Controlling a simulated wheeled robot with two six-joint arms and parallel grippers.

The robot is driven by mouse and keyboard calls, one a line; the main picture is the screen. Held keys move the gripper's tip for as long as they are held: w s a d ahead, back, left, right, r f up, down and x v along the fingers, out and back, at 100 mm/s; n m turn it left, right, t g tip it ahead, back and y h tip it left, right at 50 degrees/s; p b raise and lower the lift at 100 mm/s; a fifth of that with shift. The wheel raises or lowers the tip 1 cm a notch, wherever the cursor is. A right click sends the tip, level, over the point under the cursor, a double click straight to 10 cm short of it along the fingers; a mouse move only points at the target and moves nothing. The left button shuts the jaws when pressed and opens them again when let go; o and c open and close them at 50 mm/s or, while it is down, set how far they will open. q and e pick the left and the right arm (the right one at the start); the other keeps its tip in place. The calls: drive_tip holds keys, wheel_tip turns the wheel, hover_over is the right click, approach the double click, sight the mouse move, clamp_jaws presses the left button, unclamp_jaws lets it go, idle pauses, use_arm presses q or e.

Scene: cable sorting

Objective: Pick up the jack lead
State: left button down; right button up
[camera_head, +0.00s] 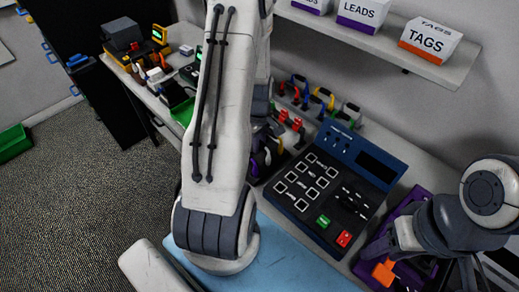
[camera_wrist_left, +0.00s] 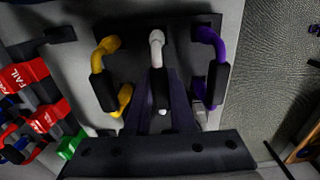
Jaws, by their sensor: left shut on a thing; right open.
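A white-ended lead (camera_wrist_left: 157,42) with a black sleeve hangs between a yellow lead (camera_wrist_left: 104,72) and a purple lead (camera_wrist_left: 216,58) in the left wrist view. My left gripper (camera_wrist_left: 164,108) is shut on the white lead at its sleeve, between its two dark fingers. No label shows which lead is the jack lead; the white one is the one held. In the head view my left arm hides this gripper and most of the rack. My right gripper (camera_head: 394,243) is open at the lower right, its fingers partly hidden.
A dark blue keypad console (camera_head: 335,185) stands on the bench to the right of my left arm. A purple tray (camera_head: 420,195) lies by my right gripper. Red FAIL-marked blocks (camera_wrist_left: 28,75) stand left of the leads. A shelf with boxes (camera_head: 430,40) runs above.

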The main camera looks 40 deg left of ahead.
use_arm(q)
drive_tip(key=shift+r, duration=0.1)
drive_tip(key=shift+r, duration=0.6)
wheel_tip(320, 180, up, 2)
drive_tip(key=shift+w+r+b, duration=0.1)
drive_tip(key=shift+r+b, duration=0.15)
drive_tip(key=shift+b, duration=0.25)
drive_tip(key=d+r+p, duration=0.1)
drive_tip(key=d+r, duration=0.9)
drive_tip(key=d, duration=0.1)
drive_tip(key=shift+d, duration=0.35)
